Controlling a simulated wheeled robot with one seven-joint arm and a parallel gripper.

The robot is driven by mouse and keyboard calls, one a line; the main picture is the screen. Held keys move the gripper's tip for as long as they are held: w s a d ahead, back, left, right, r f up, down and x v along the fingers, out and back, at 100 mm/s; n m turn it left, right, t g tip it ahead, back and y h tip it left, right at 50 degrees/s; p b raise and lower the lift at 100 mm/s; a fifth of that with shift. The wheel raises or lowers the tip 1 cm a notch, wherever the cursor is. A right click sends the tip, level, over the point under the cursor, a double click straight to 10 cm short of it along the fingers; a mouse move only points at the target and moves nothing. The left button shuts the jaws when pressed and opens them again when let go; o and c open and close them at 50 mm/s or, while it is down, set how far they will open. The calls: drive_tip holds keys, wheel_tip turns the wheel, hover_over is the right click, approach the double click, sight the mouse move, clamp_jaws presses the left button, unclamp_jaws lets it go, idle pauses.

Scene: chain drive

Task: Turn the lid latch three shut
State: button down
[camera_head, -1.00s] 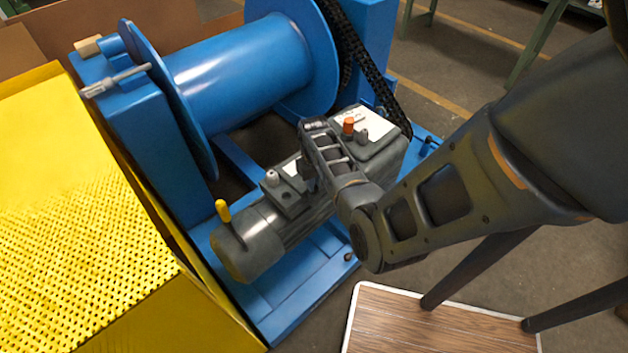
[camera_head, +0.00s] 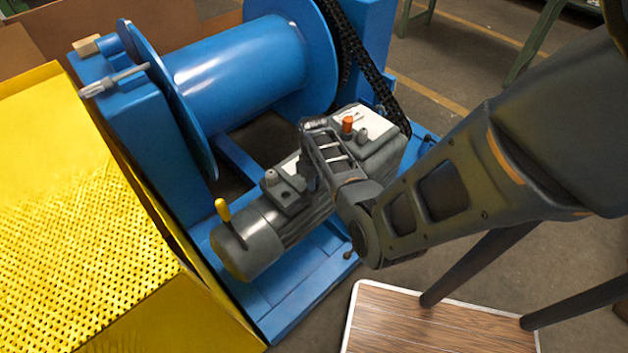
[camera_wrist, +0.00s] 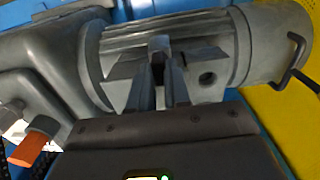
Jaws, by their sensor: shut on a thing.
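The grey motor (camera_head: 262,240) lies on the blue frame with a small terminal box (camera_head: 285,193) on its side. In the wrist view the box (camera_wrist: 208,88) shows a round hole on its right part. My gripper (camera_wrist: 160,68) reaches over this box, its two fingers close together on a small dark piece (camera_wrist: 158,58), which looks like a lid latch. I cannot tell which latch it is or how far it is turned. In the head view my gripper's body hides the fingertips and the piece held.
A blue cable drum (camera_head: 240,72) stands behind the motor, with a black chain (camera_head: 366,70) at its right. A yellow perforated guard (camera_head: 80,230) stands at the left. An orange knob (camera_head: 347,124) and a yellow-handled lever (camera_head: 223,211) stick up near my gripper.

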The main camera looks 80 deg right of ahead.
drive_tip(key=c, duration=1.1)
unclamp_jaws()
drive_tip(key=shift+r, duration=0.1)
wheel_tip(320, 180, up, 8)
drive_tip(key=shift+f, duration=0.2)
